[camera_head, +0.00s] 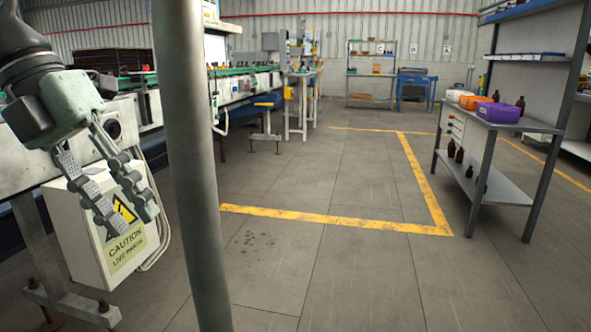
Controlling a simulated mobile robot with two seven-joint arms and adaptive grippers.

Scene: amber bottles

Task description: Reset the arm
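My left gripper (130,219) hangs at the left of the head view with its two ribbed fingers pointing down. The fingers are apart and nothing shows between them. It is in front of the white electrical box (92,240) with a yellow caution label, and I cannot tell how far apart they are. My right gripper is not in view. Amber bottles (520,105) stand on the top of the grey shelf unit at the right, and several more stand on its lower shelf, far from the gripper.
The grey shelf unit (505,190) also carries a purple bin (498,113) and an orange bin (474,102). A conveyor line runs along the left. Yellow floor lines (335,219) mark an area in the middle. The floor there is clear.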

